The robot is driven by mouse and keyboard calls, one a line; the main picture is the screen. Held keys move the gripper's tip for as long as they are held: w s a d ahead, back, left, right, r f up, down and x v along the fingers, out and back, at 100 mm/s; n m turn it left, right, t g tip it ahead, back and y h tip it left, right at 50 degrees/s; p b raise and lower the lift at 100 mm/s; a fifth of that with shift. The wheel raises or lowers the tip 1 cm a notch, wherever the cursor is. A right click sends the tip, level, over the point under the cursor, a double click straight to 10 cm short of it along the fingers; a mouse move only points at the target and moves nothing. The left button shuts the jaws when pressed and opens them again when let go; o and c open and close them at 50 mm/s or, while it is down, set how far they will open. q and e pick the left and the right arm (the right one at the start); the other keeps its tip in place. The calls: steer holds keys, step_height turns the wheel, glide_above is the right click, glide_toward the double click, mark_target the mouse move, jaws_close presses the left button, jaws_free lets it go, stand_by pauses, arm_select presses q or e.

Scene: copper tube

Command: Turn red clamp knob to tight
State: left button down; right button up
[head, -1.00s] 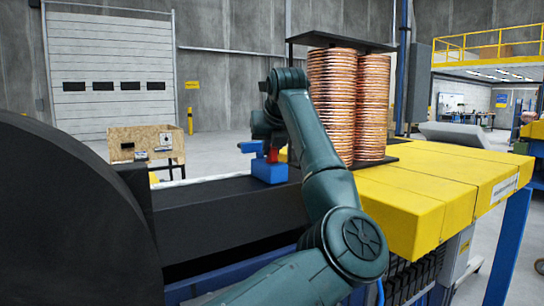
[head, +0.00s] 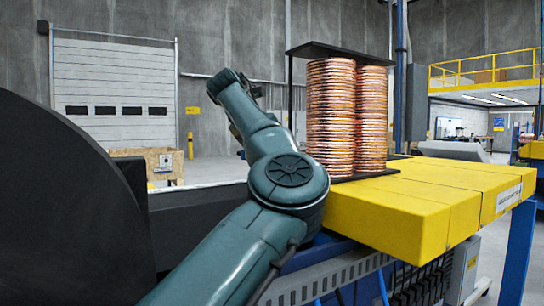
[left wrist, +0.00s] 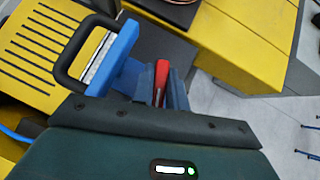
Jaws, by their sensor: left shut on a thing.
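In the left wrist view the red clamp knob (left wrist: 161,83) stands upright between the fingers of my left gripper (left wrist: 160,88), which is shut on it. Beside it, on the left, is the blue clamp body (left wrist: 118,60). In the head view my left arm covers the area of the clamp, so the knob, the clamp and the fingertips are hidden there. My right gripper is in neither view.
A black handle (left wrist: 76,46) arches over a yellow slotted cover (left wrist: 38,50) left of the clamp. Copper tube coils (head: 345,118) stand on the yellow bench (head: 440,190) right of my arm. A large black disc (head: 65,200) fills the left side.

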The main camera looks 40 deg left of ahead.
arm_select(q)
steer(key=shift+r+m+h, duration=0.1)
steer(key=shift+m+h, duration=1.2)
steer(key=shift+m, duration=0.4)
steer(key=c, duration=1.4)
jaws_free()
steer(key=v, duration=1.3)
steer(key=shift+r+p, duration=0.15)
steer(key=shift+p, duration=0.3)
